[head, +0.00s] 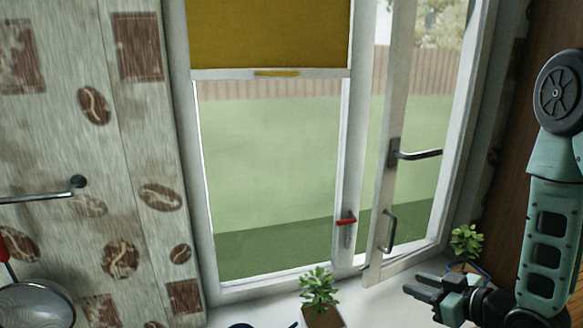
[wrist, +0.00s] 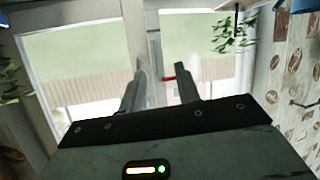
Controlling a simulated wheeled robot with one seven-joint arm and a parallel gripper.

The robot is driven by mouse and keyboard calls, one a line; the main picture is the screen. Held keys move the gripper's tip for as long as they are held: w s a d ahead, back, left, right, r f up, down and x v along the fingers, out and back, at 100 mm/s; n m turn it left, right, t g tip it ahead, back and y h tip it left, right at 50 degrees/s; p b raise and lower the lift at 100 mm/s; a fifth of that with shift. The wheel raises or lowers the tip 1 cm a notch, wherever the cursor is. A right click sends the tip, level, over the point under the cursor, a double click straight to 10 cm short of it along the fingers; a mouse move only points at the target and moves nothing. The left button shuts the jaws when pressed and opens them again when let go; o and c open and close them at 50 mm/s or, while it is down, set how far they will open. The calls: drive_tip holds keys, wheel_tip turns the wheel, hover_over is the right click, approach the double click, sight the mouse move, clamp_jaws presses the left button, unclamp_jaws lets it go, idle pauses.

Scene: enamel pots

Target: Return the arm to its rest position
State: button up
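My arm (head: 545,230) comes in along the right edge of the head view, its upper joint high and its forearm hanging down. My gripper (head: 413,283) is at the lower right, pointing left, in front of the window sill. In the wrist view my gripper (wrist: 160,68) shows two dark fingers standing apart with a clear gap between them. It is open and holds nothing. The base of my arm is out of view.
A potted plant (head: 318,288) stands on the sill left of my gripper, another plant (head: 466,240) close behind it. The right window sash (head: 388,160) stands open, with a handle (head: 415,154). A strainer (head: 38,305) hangs at lower left.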

drive_tip(key=s+a+f+g+h+b, duration=0.1)
drive_tip(key=a+f+g+h+b, duration=0.15)
drive_tip(key=a, duration=0.35)
drive_tip(key=s+a+r+g+h+b, duration=0.2)
drive_tip(key=s+a+g+b, duration=0.1)
drive_tip(key=s, duration=0.9)
drive_tip(key=s+a+r+g+h+b, duration=0.2)
drive_tip(key=s+a+g, duration=0.3)
drive_tip(key=s, duration=0.7)
drive_tip(key=shift+s+a+r+g+b, duration=0.15)
drive_tip(key=shift+s+g+b, duration=0.15)
drive_tip(key=shift+g+b, duration=0.25)
